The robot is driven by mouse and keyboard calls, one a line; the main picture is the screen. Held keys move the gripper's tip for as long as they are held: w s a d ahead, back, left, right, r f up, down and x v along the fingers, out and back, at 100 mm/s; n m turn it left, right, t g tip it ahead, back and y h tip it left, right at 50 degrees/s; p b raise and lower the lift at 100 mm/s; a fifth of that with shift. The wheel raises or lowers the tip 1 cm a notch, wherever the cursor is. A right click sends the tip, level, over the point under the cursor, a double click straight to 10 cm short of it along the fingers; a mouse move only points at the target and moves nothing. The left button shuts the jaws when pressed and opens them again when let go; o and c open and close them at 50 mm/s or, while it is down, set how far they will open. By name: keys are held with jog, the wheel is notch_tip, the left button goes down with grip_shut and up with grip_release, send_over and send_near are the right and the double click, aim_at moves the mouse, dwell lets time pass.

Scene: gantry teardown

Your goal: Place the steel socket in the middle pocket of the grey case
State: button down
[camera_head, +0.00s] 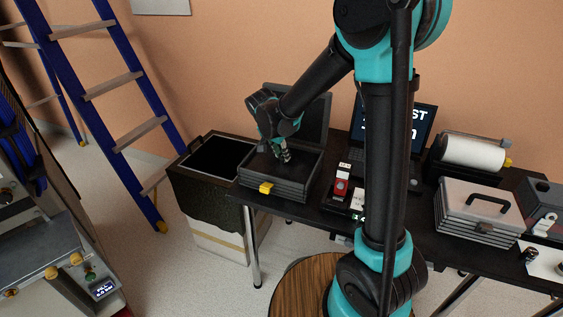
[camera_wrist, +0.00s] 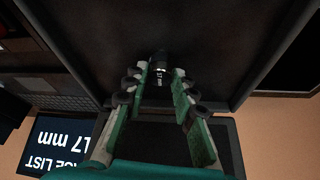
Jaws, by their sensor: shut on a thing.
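A dark grey case (camera_head: 299,189) stands open on the left part of the black table, its lid raised at the back and a yellow latch at the front. My gripper (camera_head: 284,155) points down over the inside of this case. Dark case floor lies beyond the socket. I cannot make out the pockets, nor whether the socket touches the floor.
A black open-topped bin (camera_head: 203,190) stands left of the table. A laptop (camera_head: 417,124), a small red device (camera_head: 341,186), a closed light-grey case (camera_head: 478,211) and a paper roll (camera_head: 472,151) are on the table to the right. A blue ladder (camera_head: 112,85) stands at left.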

aim_at(280, 158)
jog(key=shift+f, duration=1.85)
jog(key=shift+f, duration=0.1)
jog(key=c, duration=1.2)
grip_release()
jog(key=v, duration=1.2)
